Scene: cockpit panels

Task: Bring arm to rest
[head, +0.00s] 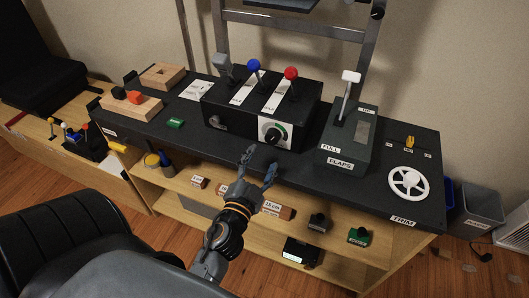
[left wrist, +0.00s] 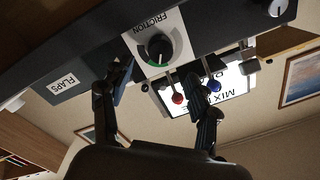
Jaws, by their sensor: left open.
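My left gripper (head: 260,166) reaches in over the front edge of the dark cockpit panel (head: 165,130), in front of the black lever box (head: 225,107). Its two fingers are spread apart with nothing between them. In the left wrist view the open fingers (left wrist: 158,82) show below the friction knob (left wrist: 153,48), apparently clear of it. The same friction knob (head: 273,134) faces me on the box's front in the head view. My right gripper is in neither view.
The box carries blue (head: 253,65) and red (head: 291,73) levers. The flaps lever (head: 350,78) and white trim wheel (head: 408,182) stand to the right. A shelf (head: 185,198) with labelled blocks lies below the panel. A black seat (head: 75,235) is at lower left.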

